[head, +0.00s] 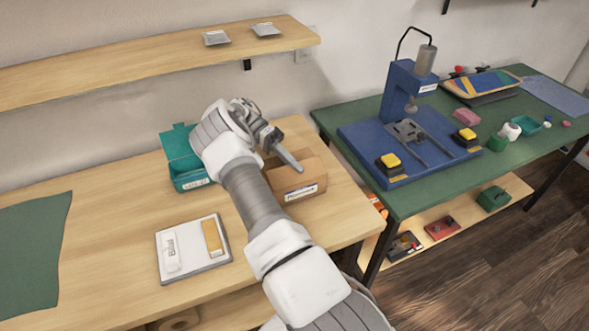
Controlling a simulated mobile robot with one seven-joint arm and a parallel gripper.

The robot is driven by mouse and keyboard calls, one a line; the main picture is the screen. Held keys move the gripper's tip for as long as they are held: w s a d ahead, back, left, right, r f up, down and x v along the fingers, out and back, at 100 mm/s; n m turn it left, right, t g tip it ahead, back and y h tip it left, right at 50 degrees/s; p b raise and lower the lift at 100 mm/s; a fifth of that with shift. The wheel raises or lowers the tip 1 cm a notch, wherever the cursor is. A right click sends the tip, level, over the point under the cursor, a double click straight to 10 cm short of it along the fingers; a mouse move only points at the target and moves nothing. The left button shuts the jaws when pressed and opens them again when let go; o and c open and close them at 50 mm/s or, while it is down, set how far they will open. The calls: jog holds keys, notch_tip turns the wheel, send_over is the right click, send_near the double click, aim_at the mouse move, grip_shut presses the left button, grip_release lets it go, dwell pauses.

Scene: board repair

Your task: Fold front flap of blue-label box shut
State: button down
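The brown cardboard box (311,178) stands on the wooden table, right of the middle. A pale label with bluish print (300,191) is on its front face. My arm and gripper cover its left side and part of its top, so I cannot clearly tell how each flap lies. My gripper (297,166) is over the box, with its narrow grey finger part slanting down to the right across the box top. The fingers overlap in this view, so their opening is not clear. I cannot tell whether they touch a flap.
A teal box (190,181) with a raised lid stands left of my wrist. A pale tray (205,268) with a white item and an orange item lies in front. A blue press (405,90) stands on the green table at right. A shelf (150,59) hangs above.

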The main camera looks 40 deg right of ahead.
dwell(0.4)
jog(key=c, duration=1.1)
grip_release()
jog(key=shift+o, duration=0.2)
